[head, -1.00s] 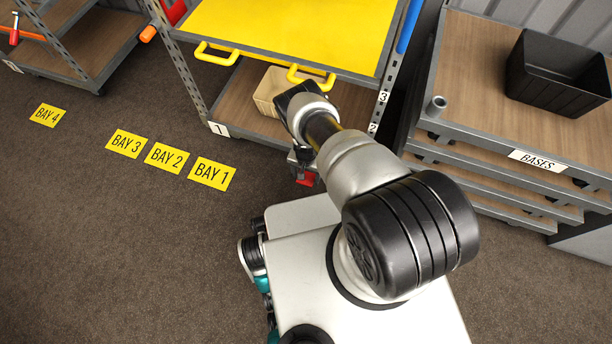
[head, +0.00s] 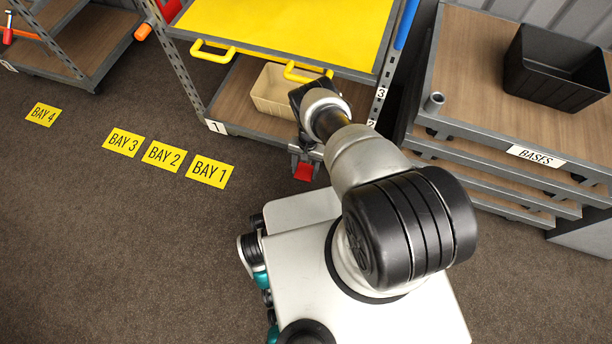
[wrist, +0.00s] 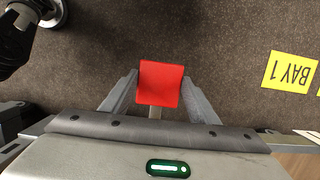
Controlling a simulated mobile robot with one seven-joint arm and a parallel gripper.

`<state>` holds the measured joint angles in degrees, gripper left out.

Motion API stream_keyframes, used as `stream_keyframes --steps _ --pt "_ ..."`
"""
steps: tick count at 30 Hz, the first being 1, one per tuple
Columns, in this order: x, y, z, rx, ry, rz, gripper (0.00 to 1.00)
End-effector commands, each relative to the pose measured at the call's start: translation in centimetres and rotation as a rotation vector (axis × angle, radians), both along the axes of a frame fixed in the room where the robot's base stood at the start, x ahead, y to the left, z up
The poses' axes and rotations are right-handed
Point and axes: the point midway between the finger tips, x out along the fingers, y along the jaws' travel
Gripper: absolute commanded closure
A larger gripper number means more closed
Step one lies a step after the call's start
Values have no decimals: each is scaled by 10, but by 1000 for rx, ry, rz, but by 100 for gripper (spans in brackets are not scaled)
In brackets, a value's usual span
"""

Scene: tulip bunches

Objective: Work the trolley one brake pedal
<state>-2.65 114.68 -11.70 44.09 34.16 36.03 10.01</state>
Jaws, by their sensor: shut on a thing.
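The red brake pedal (head: 304,172) sits low at the front edge of trolley one (head: 256,134), which bears a "1" label, in the head view. In the wrist view the pedal (wrist: 160,83) is a red square plate on a short grey stem. My gripper (wrist: 161,81) has one grey finger on each side of it and is shut on the pedal. The head view shows my wrist above the trolley's front edge, and my fingers are hard to make out there.
Trolley one has yellow handles (head: 212,52) and a beige bin (head: 272,92) on its lower deck. A stack of bases with a black crate (head: 556,68) stands to the right. Open floor with yellow bay labels (head: 209,171) lies to the left.

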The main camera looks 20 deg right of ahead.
Motion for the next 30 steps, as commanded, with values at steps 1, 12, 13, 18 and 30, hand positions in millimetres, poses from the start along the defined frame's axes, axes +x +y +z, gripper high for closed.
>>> stream_keyframes --steps 1,12,13,18,30 --pt "7 1 4 13 13 0 86" --pt "2 1 12 51 81 0 86" --pt "2 1 12 50 82 0 86" --pt "2 1 12 50 81 1 35" --pt "1 1 10 47 77 2 27"
